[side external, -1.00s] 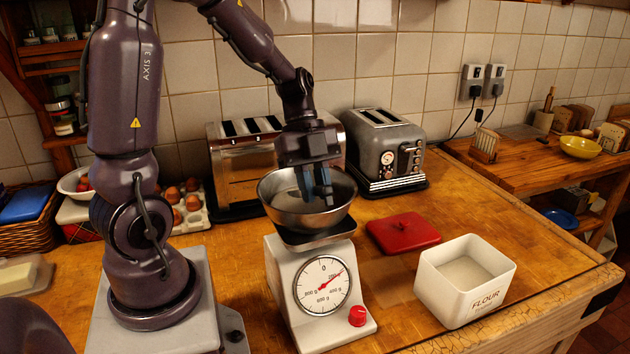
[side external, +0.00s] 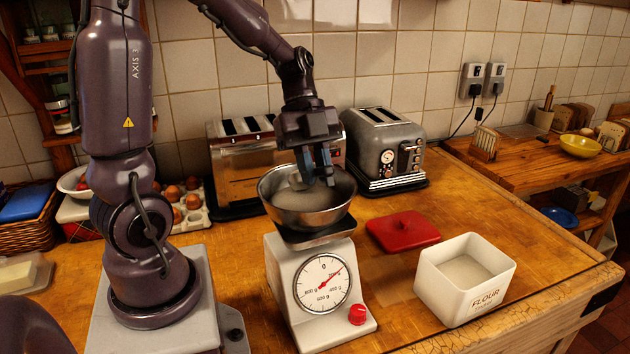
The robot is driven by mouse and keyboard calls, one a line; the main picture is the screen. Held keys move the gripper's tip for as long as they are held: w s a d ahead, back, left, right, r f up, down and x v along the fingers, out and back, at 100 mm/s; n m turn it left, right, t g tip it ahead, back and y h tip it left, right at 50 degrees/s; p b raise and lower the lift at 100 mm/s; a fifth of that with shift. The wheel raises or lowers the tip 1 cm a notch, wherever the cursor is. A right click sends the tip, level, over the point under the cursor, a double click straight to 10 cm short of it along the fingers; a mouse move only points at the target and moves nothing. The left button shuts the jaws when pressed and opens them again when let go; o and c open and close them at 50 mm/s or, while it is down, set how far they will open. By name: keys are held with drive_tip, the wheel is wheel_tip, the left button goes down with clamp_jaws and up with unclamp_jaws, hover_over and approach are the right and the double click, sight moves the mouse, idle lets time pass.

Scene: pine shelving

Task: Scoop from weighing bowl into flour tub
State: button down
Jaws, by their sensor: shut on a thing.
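The steel weighing bowl (side external: 318,218) sits on the white kitchen scale (side external: 290,275) and holds pale flour (side external: 318,200). The scale's dial needle points to the upper right. My gripper (side external: 318,178) is over the bowl, pointing down, with its fingertips at about rim height. It is shut on a scoop (side external: 297,182), a small pale shape at the left of the fingers inside the bowl; its handle is mostly hidden by the fingers. The white flour tub (side external: 455,300), open on top with a pale flour surface inside, stands to the right of the scale.
A red lid (side external: 403,232) lies on the counter between scale and tub. A steel toaster (side external: 240,165) and a grey toaster (side external: 385,150) stand behind. An egg tray (side external: 195,215) is at the left. The counter (side external: 520,235) behind and right of the tub is clear.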

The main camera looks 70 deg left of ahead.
drive_tip(key=shift+r, duration=3.15)
drive_tip(key=w+d+f+m+g+y, duration=0.15)
drive_tip(key=w+f, duration=0.25)
drive_tip(key=w, duration=0.4)
drive_tip(key=w+d+f+m+y, duration=0.2)
drive_tip(key=w+d+f, duration=0.1)
drive_tip(key=w, duration=0.5)
drive_tip(key=w+d+f+m+t+h, duration=0.1)
drive_tip(key=w+d+f+t, duration=0.3)
drive_tip(key=t, duration=0.4)
drive_tip(key=w+d+f+m+t+h, duration=0.1)
drive_tip(key=w+d+f+t+h, duration=0.2)
drive_tip(key=w+d+f+t, duration=0.2)
drive_tip(key=shift+d+f+t+h, duration=0.35)
drive_tip(key=shift+d+f+t, duration=0.85)
drive_tip(key=shift+d+t, duration=0.5)
drive_tip(key=shift+a, duration=0.1)
